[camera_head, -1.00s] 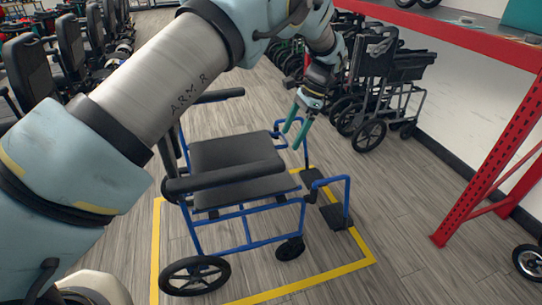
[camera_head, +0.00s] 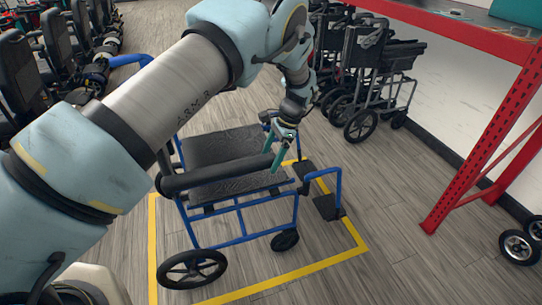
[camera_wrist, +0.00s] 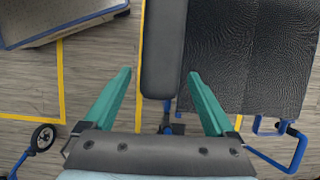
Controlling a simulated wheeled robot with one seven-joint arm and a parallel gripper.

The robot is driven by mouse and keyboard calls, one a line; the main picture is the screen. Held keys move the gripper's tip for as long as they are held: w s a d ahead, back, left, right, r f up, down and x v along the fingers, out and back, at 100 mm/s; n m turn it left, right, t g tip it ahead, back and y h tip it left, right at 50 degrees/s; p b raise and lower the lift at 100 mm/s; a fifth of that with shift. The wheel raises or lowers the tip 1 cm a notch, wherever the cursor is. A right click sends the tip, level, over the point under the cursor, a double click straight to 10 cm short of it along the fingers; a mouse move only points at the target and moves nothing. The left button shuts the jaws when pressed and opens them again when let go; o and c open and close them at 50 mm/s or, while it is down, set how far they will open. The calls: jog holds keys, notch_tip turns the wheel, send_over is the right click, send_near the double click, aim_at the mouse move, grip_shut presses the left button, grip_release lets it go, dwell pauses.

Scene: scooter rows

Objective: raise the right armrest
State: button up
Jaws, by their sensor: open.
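The wheelchair has a blue frame and a black seat (camera_head: 222,150) and faces right in the head view. Its right armrest (camera_head: 215,174), a long black pad on the near side, lies level. My gripper (camera_head: 273,158) is at the front end of this pad. In the wrist view, the green fingers of my gripper (camera_wrist: 160,74) are apart, one on each side of the right armrest (camera_wrist: 164,50), with a gap on both sides. The seat (camera_wrist: 250,55) is to the right there. The chair's backrest and far armrest cannot be made out behind my arm.
A yellow floor line (camera_head: 290,285) surrounds the chair. A red shelf frame (camera_head: 480,140) stands at right, with folded wheelchairs (camera_head: 375,75) behind. Scooters (camera_head: 30,75) line the left. A blue tube (camera_head: 130,60) shows beyond my arm.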

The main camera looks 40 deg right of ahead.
jog(key=shift+c, duration=0.2)
grip_shut()
dwell(0.4)
